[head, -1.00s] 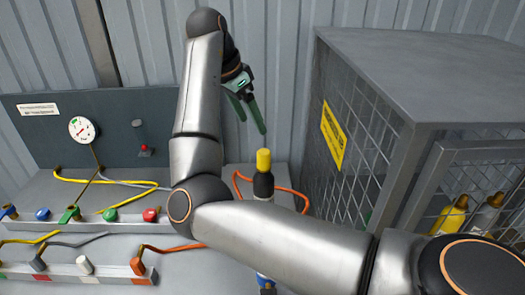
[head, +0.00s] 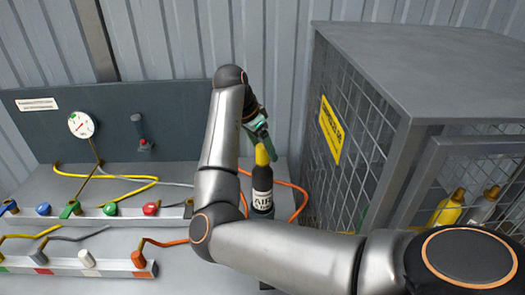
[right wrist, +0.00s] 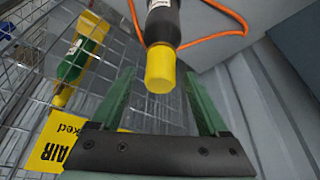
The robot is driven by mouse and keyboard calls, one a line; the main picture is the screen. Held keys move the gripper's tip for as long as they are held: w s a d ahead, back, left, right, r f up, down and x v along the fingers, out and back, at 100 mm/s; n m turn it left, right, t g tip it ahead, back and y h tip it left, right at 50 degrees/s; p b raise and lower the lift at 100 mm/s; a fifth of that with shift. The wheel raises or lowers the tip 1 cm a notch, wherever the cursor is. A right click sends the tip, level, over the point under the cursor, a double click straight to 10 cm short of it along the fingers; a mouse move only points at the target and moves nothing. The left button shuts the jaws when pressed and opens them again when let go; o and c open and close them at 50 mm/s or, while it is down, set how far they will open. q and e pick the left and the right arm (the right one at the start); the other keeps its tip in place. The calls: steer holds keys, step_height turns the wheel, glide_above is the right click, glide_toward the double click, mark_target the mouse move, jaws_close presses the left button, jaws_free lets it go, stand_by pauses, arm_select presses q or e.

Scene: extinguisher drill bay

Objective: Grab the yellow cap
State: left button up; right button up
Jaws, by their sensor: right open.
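The yellow cap (head: 262,155) sits on top of a black bottle with a white AIR label (head: 262,195), which stands upright on the grey bench. My right gripper (head: 262,136) is right at the cap, its green fingers partly hidden by each other and by my arm. In the right wrist view the cap (right wrist: 160,70) lies between the tips of the two open green fingers (right wrist: 158,78), with a gap on each side. The bottle (right wrist: 163,24) extends beyond it. My left gripper is not in view.
A grey mesh cage (head: 410,75) stands close at the right, with more bottles inside. An orange hose (head: 295,188) loops behind the bottle. A gauge panel (head: 110,125) and rows of coloured fittings with hoses are at the left.

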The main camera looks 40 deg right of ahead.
jaws_close()
stand_by(0.6)
